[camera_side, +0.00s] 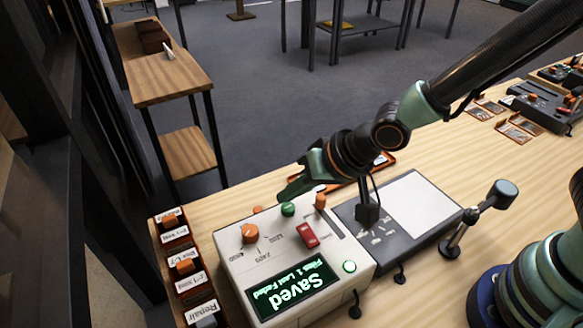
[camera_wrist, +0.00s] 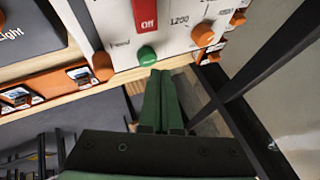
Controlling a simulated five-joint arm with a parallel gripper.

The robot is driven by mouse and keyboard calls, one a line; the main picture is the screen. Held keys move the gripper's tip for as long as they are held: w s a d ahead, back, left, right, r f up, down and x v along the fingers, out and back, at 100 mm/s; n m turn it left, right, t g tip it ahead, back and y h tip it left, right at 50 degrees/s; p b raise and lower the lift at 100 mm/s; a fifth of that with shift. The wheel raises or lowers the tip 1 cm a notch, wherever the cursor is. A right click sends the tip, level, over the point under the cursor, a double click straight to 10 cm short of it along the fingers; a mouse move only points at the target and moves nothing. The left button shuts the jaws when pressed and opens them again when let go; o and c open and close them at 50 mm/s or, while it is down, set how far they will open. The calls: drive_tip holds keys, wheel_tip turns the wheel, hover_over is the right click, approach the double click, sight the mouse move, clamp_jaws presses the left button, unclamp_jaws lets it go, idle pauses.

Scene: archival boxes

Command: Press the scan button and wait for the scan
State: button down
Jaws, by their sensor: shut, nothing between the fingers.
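The pale control box (camera_side: 232,262) stands at the front of the wooden table. On it are a round green button (camera_side: 288,209), an orange knob (camera_side: 250,233) and a red switch (camera_side: 308,235), which reads "Off" in the wrist view (camera_wrist: 145,14). Its screen (camera_side: 290,291) reads "Saved", with a smaller line on files below. A small green lamp (camera_side: 349,266) is lit beside it. My gripper (camera_side: 284,194) is shut and empty, its tips close to the green button. The wrist view shows the tips (camera_wrist: 160,74) just short of that button (camera_wrist: 147,54). I cannot tell whether they touch.
A dark scanner unit with a white sheet (camera_side: 422,208) adjoins the box on the right, with a stalked device (camera_side: 480,218) beside it. Orange labelled trays (camera_side: 186,264) line the left edge. Small frames (camera_side: 518,128) and a dark device (camera_side: 545,105) lie far right.

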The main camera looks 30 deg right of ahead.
sight(291, 209)
drive_tip(key=shift+f, duration=0.4)
drive_tip(key=shift+f, duration=0.45)
idle(0.8)
drive_tip(key=shift+r, duration=0.9)
drive_tip(key=shift+r, duration=2.5)
idle(2.5)
